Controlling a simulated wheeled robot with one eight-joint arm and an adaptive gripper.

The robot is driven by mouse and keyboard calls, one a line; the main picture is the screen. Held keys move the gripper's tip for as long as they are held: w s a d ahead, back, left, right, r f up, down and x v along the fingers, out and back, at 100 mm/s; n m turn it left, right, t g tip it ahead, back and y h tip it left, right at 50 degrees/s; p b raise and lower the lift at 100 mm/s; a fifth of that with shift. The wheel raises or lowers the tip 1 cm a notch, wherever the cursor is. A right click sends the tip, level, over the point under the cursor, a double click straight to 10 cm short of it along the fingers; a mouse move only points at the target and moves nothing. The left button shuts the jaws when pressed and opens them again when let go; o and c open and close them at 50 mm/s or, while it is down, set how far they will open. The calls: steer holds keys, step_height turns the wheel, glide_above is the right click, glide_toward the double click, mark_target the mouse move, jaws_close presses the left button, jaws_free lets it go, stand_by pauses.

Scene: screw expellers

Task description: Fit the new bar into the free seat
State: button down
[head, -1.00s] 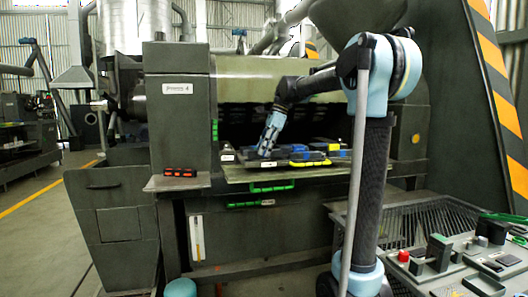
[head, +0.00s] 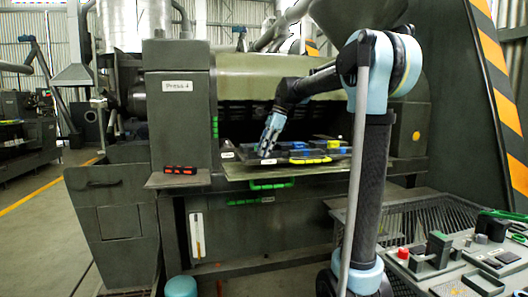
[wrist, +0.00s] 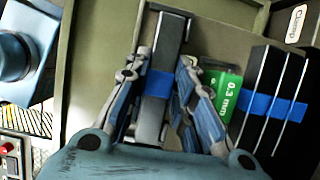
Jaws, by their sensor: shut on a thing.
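My gripper (wrist: 161,72) shows in the wrist view with its blue-grey fingers on both sides of a long dark grey bar (wrist: 172,35). The fingers are shut on the bar around its blue band. The bar's near end runs back toward my palm. In the head view my gripper (head: 267,152) points down at the shelf (head: 240,172) in front of the press opening. The bar is too small to make out there. I cannot tell which seat is free, or whether the bar touches anything beneath it.
In the wrist view a green 0.3 mm label (wrist: 225,92) lies right of my fingers, beside several dark bars with a blue band (wrist: 262,103). A Clamp label (wrist: 298,22) is at top right. In the head view, yellow pieces (head: 308,160) lie right of my gripper, and a red-marked block (head: 180,170) sits left.

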steer(key=c, duration=1.3)
jaws_free()
steer(key=o, duration=0.4)
steer(key=shift+r, duration=0.1)
steer(key=shift+r, duration=4.9)
